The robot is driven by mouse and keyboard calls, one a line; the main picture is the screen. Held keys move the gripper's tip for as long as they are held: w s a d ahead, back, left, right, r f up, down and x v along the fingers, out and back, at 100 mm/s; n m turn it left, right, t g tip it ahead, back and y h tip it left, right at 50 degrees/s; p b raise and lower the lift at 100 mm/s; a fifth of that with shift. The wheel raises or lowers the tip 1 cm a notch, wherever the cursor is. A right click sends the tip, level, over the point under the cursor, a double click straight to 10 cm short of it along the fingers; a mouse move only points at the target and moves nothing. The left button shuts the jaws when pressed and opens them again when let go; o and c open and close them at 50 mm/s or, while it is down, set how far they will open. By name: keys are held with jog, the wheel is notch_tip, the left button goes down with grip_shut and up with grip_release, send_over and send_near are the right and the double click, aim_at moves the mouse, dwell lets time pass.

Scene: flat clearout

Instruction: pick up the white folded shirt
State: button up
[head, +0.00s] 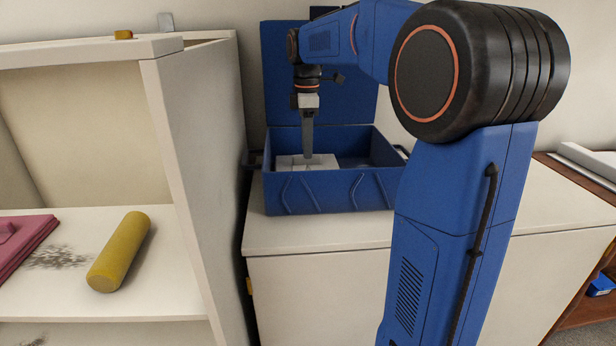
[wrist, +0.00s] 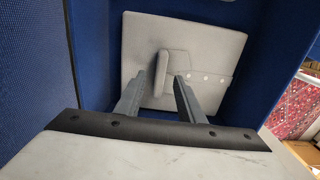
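The white folded shirt (head: 327,160) lies inside the blue open box (head: 330,190) on the white cabinet. In the wrist view the shirt (wrist: 212,45) is a flat pale square with a raised collar-like fold and a row of small buttons. My gripper (head: 308,163) points down into the box over the shirt. In the wrist view my gripper (wrist: 160,82) is open, its two fingers apart on either side of part of the raised fold. Whether the tips touch the cloth I cannot tell.
The box lid (head: 280,70) stands open behind it. Blue walls enclose the shirt closely. A white shelf unit (head: 190,130) stands to the left, holding a yellow cylinder (head: 120,252) and a pink folded thing (head: 22,240). The cabinet top (head: 310,232) is clear in front of the box.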

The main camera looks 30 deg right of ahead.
jog(key=shift+f, duration=1)
grip_shut()
jog(key=shift+r, duration=0.15)
